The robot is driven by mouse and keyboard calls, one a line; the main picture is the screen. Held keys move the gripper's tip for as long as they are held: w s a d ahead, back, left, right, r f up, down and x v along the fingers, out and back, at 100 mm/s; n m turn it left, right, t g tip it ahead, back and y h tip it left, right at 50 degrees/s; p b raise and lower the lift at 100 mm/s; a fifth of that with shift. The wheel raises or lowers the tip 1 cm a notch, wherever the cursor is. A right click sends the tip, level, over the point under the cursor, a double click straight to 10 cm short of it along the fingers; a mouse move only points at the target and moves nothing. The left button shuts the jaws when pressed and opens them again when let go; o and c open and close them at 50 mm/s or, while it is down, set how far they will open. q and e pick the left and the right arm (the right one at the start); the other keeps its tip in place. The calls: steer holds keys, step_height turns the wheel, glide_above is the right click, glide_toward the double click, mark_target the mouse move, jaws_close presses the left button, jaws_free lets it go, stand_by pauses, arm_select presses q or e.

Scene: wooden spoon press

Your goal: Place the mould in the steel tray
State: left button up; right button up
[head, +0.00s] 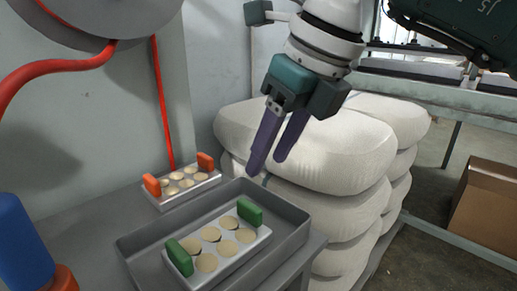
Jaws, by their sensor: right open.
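A mould with green end handles (218,251) lies inside the grey steel tray (133,240), with several round pale pieces in its cavities. A second mould with orange handles (181,188) stands on the grey table behind the tray, outside it, also with round pale pieces. My right gripper (268,165) points down with its two purple fingers apart and nothing between them. It is above the tray's far right side, apart from both moulds. My left gripper is not in view.
A tall stack of white sacks (310,145) stands close behind the tray and right of it. A red hose (48,68) runs down the wall at left. A blue cylinder (20,245) is at the lower left. A cardboard box (485,210) stands at the far right.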

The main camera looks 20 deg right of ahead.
steer(key=s+a+r+y, duration=0.25)
steer(key=a+y, duration=0.25)
steer(key=a, duration=0.3)
steer(key=s+a+r+y, duration=0.25)
steer(key=a+y, duration=0.25)
steer(key=a, duration=0.4)
step_height(320, 180, up, 11)
steer(key=s+a+m+t+y, duration=0.1)
steer(key=a+m+t+y, duration=0.1)
steer(key=m+t+y, duration=0.4)
steer(key=w+d+r+m+t+h, duration=0.1)
steer(key=w+d+m+t+h, duration=0.1)
steer(key=d+m+t+h, duration=0.4)
steer(key=w+d+r+m+t+h, duration=0.15)
steer(key=d+m+t, duration=0.25)
steer(key=m, duration=0.5)
steer(key=d+f+m+g+h, duration=0.3)
steer(key=d+f+m+h, duration=0.7)
steer(key=f+m+h, duration=0.15)
steer(key=s+d+f+m+g, duration=0.3)
steer(key=s+f+m+g, duration=0.35)
steer(key=f, duration=0.65)
steer(key=s+a+f+g, duration=0.1)
steer(key=s+f+g, duration=0.2)
steer(key=s, duration=0.4)
steer(key=s+a+f+n+g+y, duration=0.1)
steer(key=s+f+g, duration=0.3)
steer(key=s, duration=0.3)
steer(key=shift+a, duration=0.35)
